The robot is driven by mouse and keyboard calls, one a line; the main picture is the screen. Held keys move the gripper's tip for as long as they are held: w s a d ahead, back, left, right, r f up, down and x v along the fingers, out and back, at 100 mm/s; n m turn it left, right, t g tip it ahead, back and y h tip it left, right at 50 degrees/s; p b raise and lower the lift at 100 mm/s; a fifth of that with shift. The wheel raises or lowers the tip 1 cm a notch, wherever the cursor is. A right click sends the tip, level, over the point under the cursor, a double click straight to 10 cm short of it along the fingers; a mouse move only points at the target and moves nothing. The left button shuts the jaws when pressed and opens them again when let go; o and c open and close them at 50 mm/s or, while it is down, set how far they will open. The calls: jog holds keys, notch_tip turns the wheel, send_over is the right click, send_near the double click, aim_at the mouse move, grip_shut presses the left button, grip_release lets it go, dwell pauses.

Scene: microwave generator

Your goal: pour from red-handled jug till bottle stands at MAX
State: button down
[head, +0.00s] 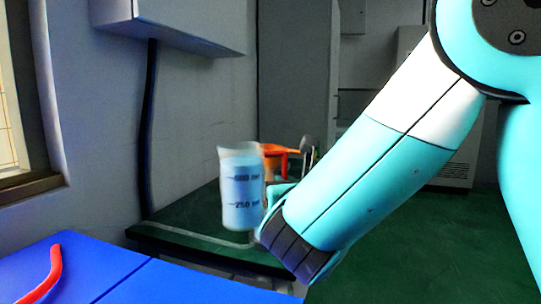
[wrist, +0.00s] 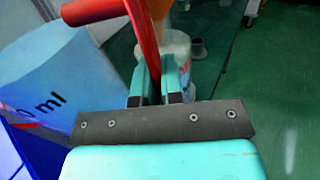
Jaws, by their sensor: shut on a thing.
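My gripper (wrist: 157,78) is shut on the red handle (wrist: 143,38) of a clear jug (wrist: 50,75), which fills the left of the wrist view. In the head view the jug (head: 242,190) is upright, with dark level marks and pale blue contents reaching above its upper mark. My gripper (head: 274,207) is at its right side; the handle is mostly hidden there. A pale, clear vessel, perhaps the bottle (wrist: 177,45), stands beyond the fingers in the wrist view, partly hidden. Its level and MAX mark cannot be read.
A green-topped bench (head: 180,220) lies behind the jug. An orange object (head: 274,152) shows behind it. A blue surface (head: 90,268) with a curved red piece (head: 52,272) is at the front left. A wall cabinet (head: 175,25) hangs above. Green floor (head: 400,230) is open at right.

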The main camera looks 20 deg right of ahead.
jog(key=shift+s+d, duration=0.3)
jog(key=shift+d, duration=0.2)
jog(key=shift+r+p, duration=0.2)
jog(key=shift+p, duration=0.5)
jog(key=shift+w+d+r+m+g+y+p, duration=0.25)
jog(key=shift+g+p, duration=0.5)
jog(key=shift+p, duration=1.1)
jog(key=shift+s+a+r+m+g+y+p, duration=0.1)
jog(key=shift+r+m+g+p, duration=0.35)
jog(key=shift+p, duration=1.35)
jog(key=shift+w+d+r+m+g+y+p, duration=0.15)
jog(key=shift+m+g+p, duration=0.25)
jog(key=shift+g+p, duration=1.05)
jog(key=shift+w+r+m+g+y+p, duration=0.2)
jog(key=shift+r+p, duration=0.5)
jog(key=shift+p, duration=1.25)
jog(key=shift+w+r+m+g+y+p, duration=0.2)
jog(key=shift+r+p, duration=0.45)
jog(key=shift+p, duration=1.25)
jog(key=shift+s+f+m+g+y+p, duration=0.35)
jog(key=shift+g+p, duration=0.4)
jog(key=shift+p, duration=0.35)
jog(key=shift+s+a+r+m+g+y+p, duration=0.2)
jog(key=shift+r+g+y+p, duration=0.15)
jog(key=shift+p, duration=0.7)
jog(key=shift+s+a+r+m+g+y+p, duration=0.15)
jog(key=shift+g+p, duration=0.3)
jog(key=shift+p, duration=0.55)
